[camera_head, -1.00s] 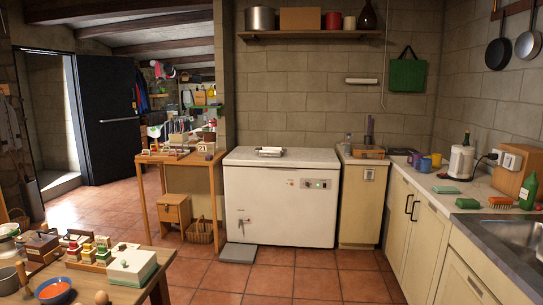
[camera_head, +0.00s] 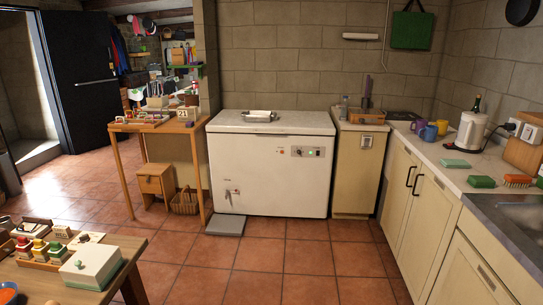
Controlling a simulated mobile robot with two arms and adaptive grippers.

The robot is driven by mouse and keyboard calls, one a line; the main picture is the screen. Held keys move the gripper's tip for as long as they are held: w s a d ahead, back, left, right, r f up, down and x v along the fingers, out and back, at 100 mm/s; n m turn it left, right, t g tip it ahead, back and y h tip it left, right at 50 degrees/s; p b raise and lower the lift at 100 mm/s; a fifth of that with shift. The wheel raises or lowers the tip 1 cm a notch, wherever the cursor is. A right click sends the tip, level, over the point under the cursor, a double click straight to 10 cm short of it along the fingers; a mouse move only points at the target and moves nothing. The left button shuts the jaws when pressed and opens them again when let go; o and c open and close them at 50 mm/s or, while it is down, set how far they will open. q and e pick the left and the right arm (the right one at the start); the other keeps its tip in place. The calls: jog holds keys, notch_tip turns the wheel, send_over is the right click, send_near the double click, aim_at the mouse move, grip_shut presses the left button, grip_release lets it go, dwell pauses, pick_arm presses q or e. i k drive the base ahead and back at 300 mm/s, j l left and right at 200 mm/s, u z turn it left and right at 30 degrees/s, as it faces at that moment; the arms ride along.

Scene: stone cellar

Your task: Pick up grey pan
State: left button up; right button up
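A dark round pan (camera_head: 521,12) hangs on the wall at the top right. Only its lower part shows; its handle is cut off by the top edge. No pan that I can clearly call grey is in view now. Neither of my grippers is in view.
A white chest freezer (camera_head: 268,172) with a small metal tray (camera_head: 259,116) on its lid stands ahead. A counter (camera_head: 455,178) with mugs, a kettle (camera_head: 473,132) and a sink (camera_head: 517,212) runs along the right. A wooden table (camera_head: 135,243) is at lower left. The tiled floor (camera_head: 285,270) between is clear.

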aim_at(262, 117)
jog(key=i+z, duration=0.15)
jog(key=i, duration=3.75)
